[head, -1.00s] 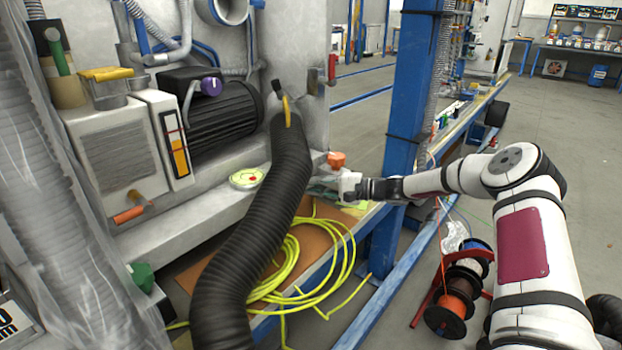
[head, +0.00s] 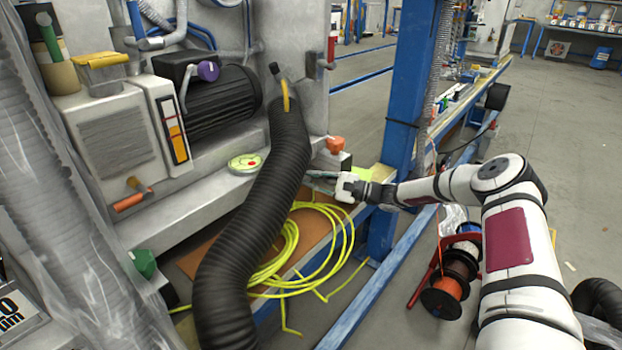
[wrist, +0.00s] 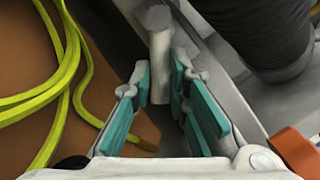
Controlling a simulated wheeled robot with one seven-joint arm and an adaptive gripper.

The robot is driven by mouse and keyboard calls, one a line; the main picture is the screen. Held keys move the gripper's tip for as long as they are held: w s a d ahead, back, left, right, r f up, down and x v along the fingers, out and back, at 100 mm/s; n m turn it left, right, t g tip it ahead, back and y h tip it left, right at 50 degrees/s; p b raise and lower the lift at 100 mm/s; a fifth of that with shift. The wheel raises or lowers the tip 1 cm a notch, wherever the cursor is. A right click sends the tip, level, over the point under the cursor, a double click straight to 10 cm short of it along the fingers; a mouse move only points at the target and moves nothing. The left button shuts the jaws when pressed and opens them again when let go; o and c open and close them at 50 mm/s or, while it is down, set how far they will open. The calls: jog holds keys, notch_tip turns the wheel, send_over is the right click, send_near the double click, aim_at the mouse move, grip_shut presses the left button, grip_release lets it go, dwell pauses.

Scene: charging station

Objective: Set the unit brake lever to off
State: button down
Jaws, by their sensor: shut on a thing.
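My gripper (wrist: 162,88) has teal finger pads on both sides of a grey round-ended lever (wrist: 159,48) and is shut on it. The lever stands out from a grey metal ledge in the wrist view; I take it to be the unit brake lever. No off marking is readable. In the head view my gripper (head: 325,177) reaches left to the right end of the machine's ledge, just below an orange knob (head: 334,145). The lever is too small and covered to make out there.
A thick black corrugated hose (head: 250,210) runs beside my gripper on the left. Coiled yellow cable (head: 290,262) lies on a brown board below. A blue post (head: 402,130) stands behind the wrist. The orange knob also shows close in the wrist view (wrist: 297,150).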

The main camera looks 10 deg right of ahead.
jog(key=shift+d, duration=0.1)
jog(key=c, duration=1.6)
grip_release()
jog(key=shift+o, duration=0.2)
jog(key=v, duration=1.2)
jog(key=shift+f, duration=0.1)
jog(key=shift+c, duration=0.2)
